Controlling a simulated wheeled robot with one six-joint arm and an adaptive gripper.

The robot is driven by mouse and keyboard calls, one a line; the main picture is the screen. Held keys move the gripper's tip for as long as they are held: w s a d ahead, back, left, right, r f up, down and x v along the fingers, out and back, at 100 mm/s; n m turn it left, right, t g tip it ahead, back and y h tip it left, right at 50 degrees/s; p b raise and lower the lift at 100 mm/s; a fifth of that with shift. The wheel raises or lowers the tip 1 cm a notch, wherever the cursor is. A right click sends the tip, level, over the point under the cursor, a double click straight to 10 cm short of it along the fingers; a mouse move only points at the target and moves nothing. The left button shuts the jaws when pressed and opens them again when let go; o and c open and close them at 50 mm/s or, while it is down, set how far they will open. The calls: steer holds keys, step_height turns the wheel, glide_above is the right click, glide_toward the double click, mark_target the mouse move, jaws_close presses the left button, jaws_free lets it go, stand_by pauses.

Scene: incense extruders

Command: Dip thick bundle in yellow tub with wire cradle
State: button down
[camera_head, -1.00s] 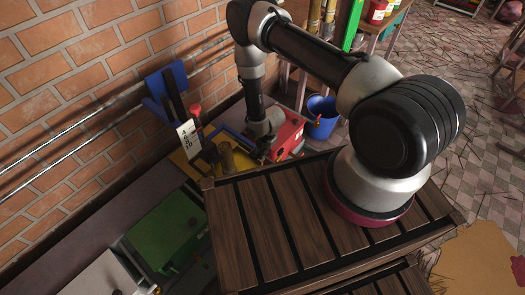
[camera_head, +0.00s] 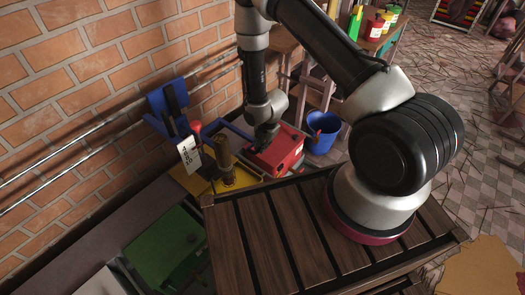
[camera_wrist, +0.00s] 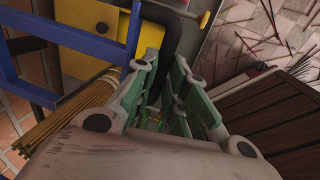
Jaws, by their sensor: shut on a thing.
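My gripper (camera_head: 266,138) hangs from the arm beside the red box, and its green-padded fingers (camera_wrist: 165,85) show in the wrist view. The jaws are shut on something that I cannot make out. A thick brown bundle (camera_head: 224,155) stands upright to the left of the gripper. Pale sticks (camera_wrist: 75,110) show left of the left finger in the wrist view, outside the jaws. A yellow body (camera_head: 240,179) lies at the bundle's foot, and yellow also shows in the wrist view (camera_wrist: 88,45). I cannot make out a wire cradle or the tub's opening.
A red box (camera_head: 277,152) lies beside my gripper. A blue bucket (camera_head: 322,133) stands to its right. A sign reading 4650 (camera_head: 189,157) and blue holders stand by the brick wall. A green machine (camera_head: 165,250) is at lower left. The slatted wooden top (camera_head: 270,235) is bare in front.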

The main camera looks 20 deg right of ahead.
steer(key=shift+r, duration=0.15)
steer(key=c, duration=1.5)
jaws_free()
steer(key=shift+o, duration=0.2)
step_height(320, 180, up, 12)
steer(key=s+d, duration=0.1)
steer(key=s, duration=0.1)
steer(key=shift+d, duration=0.15)
